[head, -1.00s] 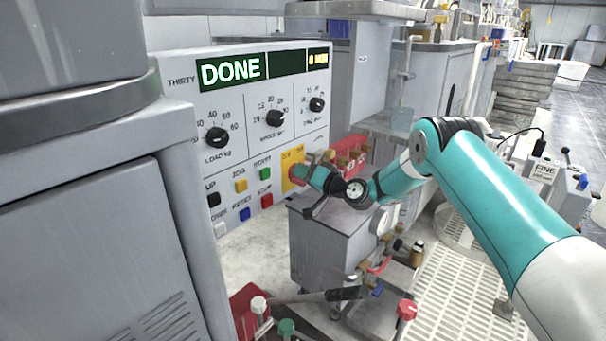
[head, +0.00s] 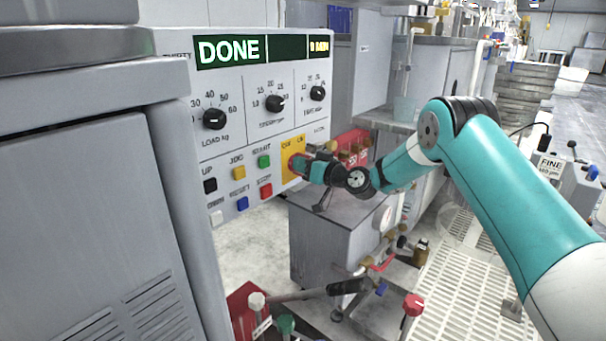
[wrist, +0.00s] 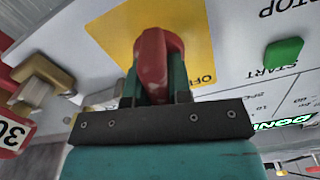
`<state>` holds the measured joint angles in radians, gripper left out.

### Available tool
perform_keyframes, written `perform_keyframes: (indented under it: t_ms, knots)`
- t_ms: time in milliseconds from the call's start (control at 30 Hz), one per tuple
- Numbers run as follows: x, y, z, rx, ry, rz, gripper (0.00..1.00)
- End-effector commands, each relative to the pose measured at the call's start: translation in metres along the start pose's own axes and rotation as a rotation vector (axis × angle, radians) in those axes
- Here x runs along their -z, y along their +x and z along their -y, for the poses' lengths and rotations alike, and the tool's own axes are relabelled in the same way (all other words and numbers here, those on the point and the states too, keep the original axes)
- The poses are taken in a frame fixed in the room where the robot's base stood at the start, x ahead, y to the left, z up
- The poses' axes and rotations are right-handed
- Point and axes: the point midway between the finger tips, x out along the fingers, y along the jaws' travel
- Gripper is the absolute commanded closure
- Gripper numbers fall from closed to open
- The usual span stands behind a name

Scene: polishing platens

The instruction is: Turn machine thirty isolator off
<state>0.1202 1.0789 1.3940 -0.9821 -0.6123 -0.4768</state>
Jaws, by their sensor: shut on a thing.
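The isolator is a red rotary handle (wrist: 152,62) on a yellow plate (wrist: 195,30) marked OFF. In the head view the yellow plate (head: 291,149) sits at the lower right of the machine's control panel (head: 232,186), whose display (head: 229,51) reads DONE. My gripper (wrist: 155,85) is shut on the red handle, with a finger on each side of it. In the head view my gripper (head: 306,168) reaches the plate from the right and hides most of the handle. The handle's exact angle is hard to tell.
A green START button (wrist: 283,52) is beside the plate. Black dials (head: 275,103) sit above it. Red tags and brass valves (head: 350,150) stand close behind my gripper. A grey cabinet (head: 335,230) stands below. Levers and valve handles (head: 345,286) are lower down.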

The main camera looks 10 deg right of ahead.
Motion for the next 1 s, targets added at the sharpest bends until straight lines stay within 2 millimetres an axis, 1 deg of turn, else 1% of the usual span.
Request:
perform_keyframes:
  t_ms: [33, 600, 800, 1000]
  knots:
    - [-0.0055, -0.0003, -0.0013, 0.0, -0.043, -0.002, 1.0]
    - [-0.008, -0.0005, 0.0014, -0.001, -0.585, -0.003, 1.0]
    - [-0.0082, -0.0007, 0.0022, -0.002, -0.758, -0.002, 1.0]
    - [-0.0075, -0.0008, 0.0031, -0.001, -0.893, -0.001, 1.0]
